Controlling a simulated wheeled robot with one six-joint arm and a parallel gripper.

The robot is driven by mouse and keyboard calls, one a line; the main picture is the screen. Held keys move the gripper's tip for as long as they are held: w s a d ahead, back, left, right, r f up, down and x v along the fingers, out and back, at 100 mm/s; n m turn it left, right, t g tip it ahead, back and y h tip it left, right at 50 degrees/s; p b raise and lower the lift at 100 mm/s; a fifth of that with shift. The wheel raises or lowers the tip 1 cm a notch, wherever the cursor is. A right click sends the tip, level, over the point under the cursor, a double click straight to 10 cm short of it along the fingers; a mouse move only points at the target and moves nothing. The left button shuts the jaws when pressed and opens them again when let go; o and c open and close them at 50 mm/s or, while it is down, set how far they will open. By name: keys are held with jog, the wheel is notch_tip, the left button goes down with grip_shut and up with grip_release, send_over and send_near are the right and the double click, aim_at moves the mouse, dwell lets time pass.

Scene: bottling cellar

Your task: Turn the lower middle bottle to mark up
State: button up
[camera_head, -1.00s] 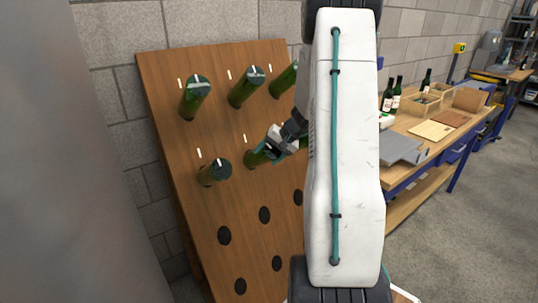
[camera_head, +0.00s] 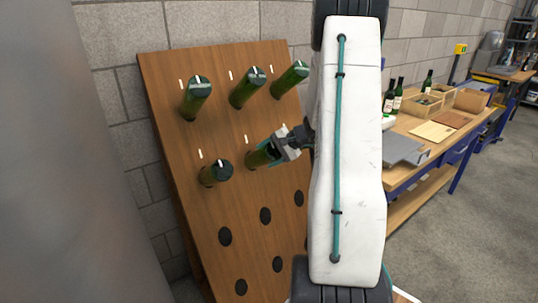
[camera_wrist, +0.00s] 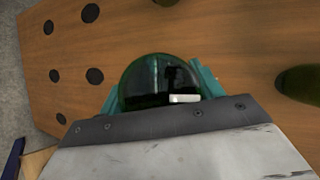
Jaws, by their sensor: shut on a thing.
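The lower middle bottle (camera_head: 255,158) is dark green and sits neck-in in the sloped wooden rack (camera_head: 170,130). My gripper (camera_head: 272,149) is shut around its outer end, hiding that end in the head view. In the wrist view the bottle's rounded green base (camera_wrist: 150,75) lies between my gripper's teal fingers (camera_wrist: 160,88). A short white mark (camera_wrist: 184,98) shows on the base, near the edge of the wrist housing. A white line (camera_head: 246,139) is on the board just above this bottle.
The lower left bottle (camera_head: 214,173) is close by. Above are the upper left (camera_head: 194,100), upper middle (camera_head: 246,90) and upper right (camera_head: 288,80) bottles. Empty holes (camera_head: 225,237) lie below. A workbench (camera_head: 425,150) with bottles and boxes stands to the right.

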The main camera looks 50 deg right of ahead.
jog(key=o, duration=1)
jog(key=v, duration=0.7)
jog(key=shift+s+d+r, duration=0.15)
jog(key=shift+s+r, duration=0.05)
jog(key=shift+s, duration=0.15)
